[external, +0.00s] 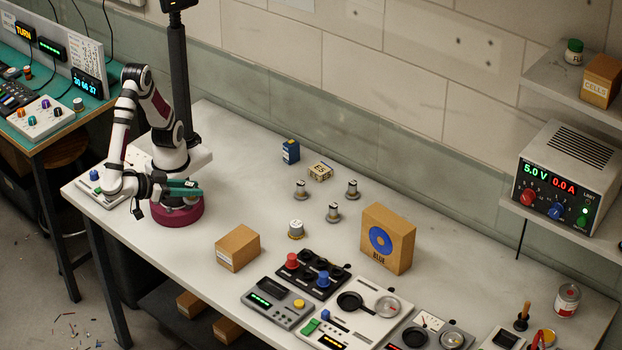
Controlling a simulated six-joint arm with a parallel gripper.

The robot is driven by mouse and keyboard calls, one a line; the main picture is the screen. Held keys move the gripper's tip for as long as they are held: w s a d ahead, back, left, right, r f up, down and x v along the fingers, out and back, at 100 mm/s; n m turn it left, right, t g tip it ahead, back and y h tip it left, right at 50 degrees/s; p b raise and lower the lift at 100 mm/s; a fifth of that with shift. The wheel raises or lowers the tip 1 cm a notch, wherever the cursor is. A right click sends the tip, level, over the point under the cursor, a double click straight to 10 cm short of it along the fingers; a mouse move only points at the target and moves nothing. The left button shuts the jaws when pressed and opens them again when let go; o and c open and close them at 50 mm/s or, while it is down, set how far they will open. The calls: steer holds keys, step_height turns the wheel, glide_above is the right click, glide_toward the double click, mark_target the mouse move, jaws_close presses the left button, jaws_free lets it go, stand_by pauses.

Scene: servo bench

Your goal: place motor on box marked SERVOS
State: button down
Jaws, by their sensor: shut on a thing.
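My gripper (190,188), with teal fingers, is low at the left of the bench, just over a round maroon stand (180,216). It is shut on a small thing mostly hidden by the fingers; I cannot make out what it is. Several small silver motor-like pieces stand mid-bench, one at the left (302,191), one at the right (352,190) and one nearer (333,213). A plain brown box (238,248) sits at the front, with a pale label too small to read. I cannot read SERVOS on any box.
A tall brown box with a blue disc (388,240) stands right of the middle. A blue box (290,152), a labelled small box (320,171) and a white-topped cylinder (296,229) stand around. Panels (277,303) fill the front right. The bench between gripper and brown box is clear.

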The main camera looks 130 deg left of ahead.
mark_target(190, 200)
steer(key=f, duration=0.4)
steer(key=shift+s+f, duration=0.2)
steer(key=shift+s, duration=0.15)
steer(key=w+a+f, duration=0.2)
steer(key=a, duration=0.1)
steer(key=w+a+f, duration=0.2)
steer(key=a, duration=0.1)
steer(key=w+a+f, duration=0.2)
steer(key=a+f, duration=0.1)
steer(key=shift+w+f, duration=0.1)
steer(key=shift+w, duration=0.25)
steer(key=shift+w+a+f, duration=0.15)
steer(key=shift+f, duration=2.05)
steer(key=c, duration=0.6)
jaws_free()
steer(key=shift+f, duration=0.1)
